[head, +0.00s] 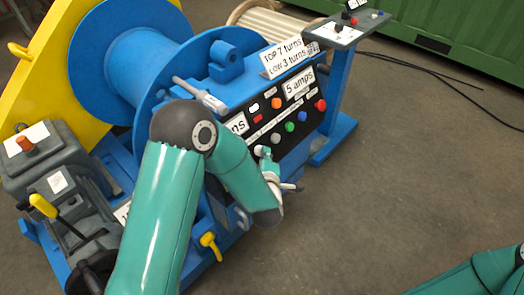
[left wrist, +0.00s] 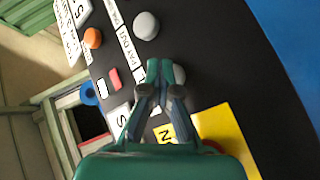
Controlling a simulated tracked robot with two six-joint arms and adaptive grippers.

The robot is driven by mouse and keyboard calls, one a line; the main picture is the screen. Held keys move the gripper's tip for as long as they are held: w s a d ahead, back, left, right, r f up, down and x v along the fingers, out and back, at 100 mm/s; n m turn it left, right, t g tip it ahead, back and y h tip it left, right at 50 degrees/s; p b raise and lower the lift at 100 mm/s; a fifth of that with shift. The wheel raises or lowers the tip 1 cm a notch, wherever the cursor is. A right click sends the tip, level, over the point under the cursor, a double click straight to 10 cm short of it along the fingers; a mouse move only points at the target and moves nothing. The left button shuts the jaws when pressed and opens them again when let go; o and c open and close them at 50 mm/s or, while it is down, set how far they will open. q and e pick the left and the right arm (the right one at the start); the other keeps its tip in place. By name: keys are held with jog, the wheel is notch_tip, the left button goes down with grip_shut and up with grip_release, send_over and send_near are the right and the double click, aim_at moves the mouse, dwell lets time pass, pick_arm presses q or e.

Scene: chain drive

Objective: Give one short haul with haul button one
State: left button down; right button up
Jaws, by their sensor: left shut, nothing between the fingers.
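The black control panel (head: 306,124) on the blue winch carries several coloured buttons. My left gripper (head: 262,152) is shut and empty at the lower left part of this panel. In the left wrist view its closed fingertips (left wrist: 160,66) are in front of a grey round button (left wrist: 179,75), which they partly hide. I cannot tell whether they touch it. Another grey button (left wrist: 146,25) stands beside a label reading "PAY OUT". The label by the fingertips is mostly covered, so I cannot read which one is haul button one. My right gripper is out of view.
The blue winch drum (head: 150,60) and yellow side plate (head: 45,65) are at the left. Black cables lie on the floor near a green container (head: 450,45).

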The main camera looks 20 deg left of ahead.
pick_arm(q)
jog(key=shift+d, duration=0.1)
dwell(0.4)
jog(key=shift+s+d+r, duration=0.25)
jog(key=shift+d+r, duration=0.15)
jog(key=shift+d, duration=0.4)
jog(key=d, duration=0.1)
jog(key=s+d+r, duration=0.1)
jog(key=d+r, duration=0.1)
jog(key=d, duration=0.1)
jog(key=shift+s+r, duration=0.1)
jog(key=shift+s, duration=0.15)
dwell(0.4)
